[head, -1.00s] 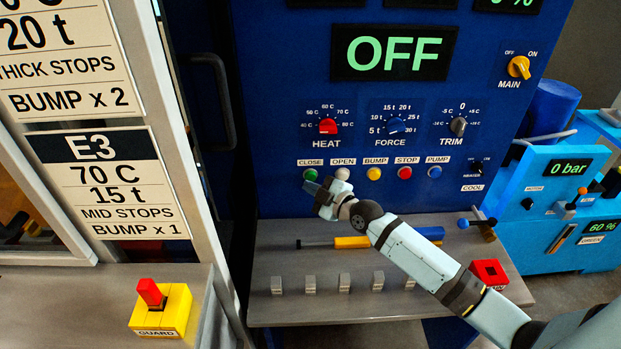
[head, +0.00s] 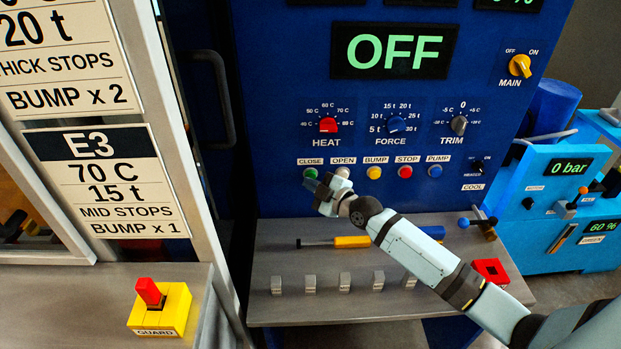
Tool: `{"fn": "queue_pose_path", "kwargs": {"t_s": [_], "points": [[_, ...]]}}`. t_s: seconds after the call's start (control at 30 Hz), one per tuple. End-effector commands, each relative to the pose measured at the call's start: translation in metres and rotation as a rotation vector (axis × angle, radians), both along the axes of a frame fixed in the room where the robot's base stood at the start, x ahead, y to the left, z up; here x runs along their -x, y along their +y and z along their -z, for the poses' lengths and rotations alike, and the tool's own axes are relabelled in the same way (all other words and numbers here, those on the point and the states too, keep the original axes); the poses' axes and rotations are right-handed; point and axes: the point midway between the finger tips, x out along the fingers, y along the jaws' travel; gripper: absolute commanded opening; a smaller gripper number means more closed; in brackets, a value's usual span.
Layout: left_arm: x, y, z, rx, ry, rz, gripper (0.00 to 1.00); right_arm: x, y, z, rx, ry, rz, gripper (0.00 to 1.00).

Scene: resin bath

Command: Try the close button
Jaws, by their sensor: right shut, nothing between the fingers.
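The green CLOSE button (head: 310,173) is at the left end of a button row on the blue control panel (head: 275,90). My right gripper (head: 314,186) is shut and empty, its fingertips just below and in front of the CLOSE button. I cannot tell whether the tips touch the panel. The white OPEN button (head: 343,172) sits right behind the gripper's upper edge. The large display (head: 394,52) reads OFF. My left gripper is out of view.
Yellow BUMP (head: 374,173), red STOP (head: 405,172) and blue PUMP (head: 435,171) buttons continue the row. Below, a grey shelf (head: 270,240) holds a yellow-handled screwdriver (head: 352,242) and several small metal blocks. A yellow GUARD box (head: 172,312) with a red switch stands at lower left.

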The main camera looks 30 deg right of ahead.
Motion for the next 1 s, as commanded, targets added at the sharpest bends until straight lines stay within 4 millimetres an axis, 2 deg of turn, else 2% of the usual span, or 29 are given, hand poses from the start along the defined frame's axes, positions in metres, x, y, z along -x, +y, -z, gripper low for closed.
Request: {"fn": "queue_pose_path", "kwargs": {"t_s": [1.0], "points": [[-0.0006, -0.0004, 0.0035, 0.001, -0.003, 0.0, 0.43, -0.0077, -0.0039, -0.0001, 0.001, 0.0, 0.0, 0.0]]}}
